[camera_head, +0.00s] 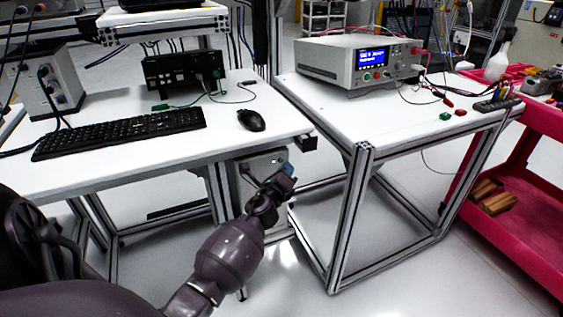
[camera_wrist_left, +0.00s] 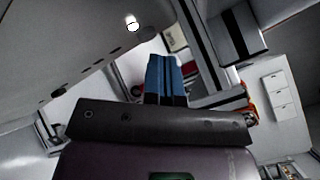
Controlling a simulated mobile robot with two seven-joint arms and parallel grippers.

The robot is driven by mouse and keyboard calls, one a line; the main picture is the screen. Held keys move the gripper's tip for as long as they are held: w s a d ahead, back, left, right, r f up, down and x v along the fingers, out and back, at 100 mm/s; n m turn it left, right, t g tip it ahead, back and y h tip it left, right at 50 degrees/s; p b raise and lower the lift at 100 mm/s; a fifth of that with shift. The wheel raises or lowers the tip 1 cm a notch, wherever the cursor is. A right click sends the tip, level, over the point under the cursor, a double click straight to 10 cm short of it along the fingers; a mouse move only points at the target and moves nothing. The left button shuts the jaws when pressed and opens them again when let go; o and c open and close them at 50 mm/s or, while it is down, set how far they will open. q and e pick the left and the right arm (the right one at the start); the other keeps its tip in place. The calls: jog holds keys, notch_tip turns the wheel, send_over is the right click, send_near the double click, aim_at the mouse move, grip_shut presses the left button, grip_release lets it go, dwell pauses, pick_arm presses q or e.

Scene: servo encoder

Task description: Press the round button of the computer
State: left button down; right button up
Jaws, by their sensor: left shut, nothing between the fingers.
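The computer looks to be the light grey box (camera_head: 263,163) under the right end of the white desk, partly hidden by the desk edge and my left arm. My left gripper (camera_head: 287,168), with blue fingertips, is in front of the box's upper right part. The fingers are shut and empty; they also show in the left wrist view (camera_wrist_left: 166,76). There, a large grey panel (camera_wrist_left: 70,45), likely the computer's face, fills the upper left. It bears a bright white round spot, likely the button (camera_wrist_left: 132,22), up and left of the fingertips. Whether the fingertips touch the panel is unclear.
The white desk (camera_head: 105,160) above holds a black keyboard (camera_head: 120,132), a mouse (camera_head: 251,120) and a black device (camera_head: 184,70). A second white table (camera_head: 340,107) carries a bench instrument (camera_head: 360,60). A red cart (camera_head: 520,200) stands at right.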

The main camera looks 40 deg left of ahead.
pick_arm(q)
jog(key=shift+a, duration=0.1)
dwell(0.3)
jog(key=shift+w+a, duration=0.15)
jog(key=shift+a, duration=0.25)
dwell(0.4)
jog(key=shift+d, duration=0.5)
jog(key=shift+s+d, duration=0.1)
jog(key=shift+s, duration=0.1)
jog(key=shift+s+d, duration=0.35)
jog(key=shift+d, duration=0.55)
jog(key=shift+s+d, duration=0.4)
jog(key=shift+d, duration=0.5)
jog(key=shift+s+d, duration=0.35)
jog(key=shift+d, duration=0.55)
